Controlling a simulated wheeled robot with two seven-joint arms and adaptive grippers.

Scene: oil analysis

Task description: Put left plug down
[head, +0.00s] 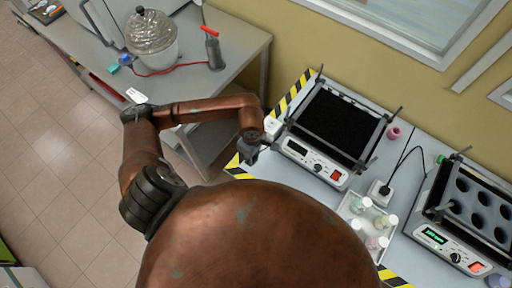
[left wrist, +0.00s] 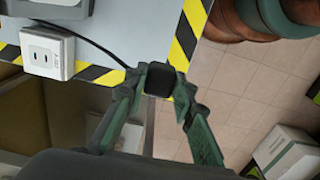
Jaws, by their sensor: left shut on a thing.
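The left plug (left wrist: 158,80) is a black block with a black cable (left wrist: 97,40) running from it to the upper left in the left wrist view. My left gripper (left wrist: 155,92) is shut on it, with a dark green finger on either side. The plug shows over the yellow-and-black striped corner of the table; whether it touches the surface cannot be told. A white socket (left wrist: 45,53) with empty slots sits to its left. In the head view my left gripper (head: 249,150) is beside the left device (head: 318,165), and the plug is hard to make out. My right gripper is not in view.
A second white socket (head: 380,192) holds a black plug between the two devices. A rack of bottles (head: 368,222) stands near the front edge. The right device (head: 455,240) has a lit display. A grey side table (head: 250,45) stands at the upper left.

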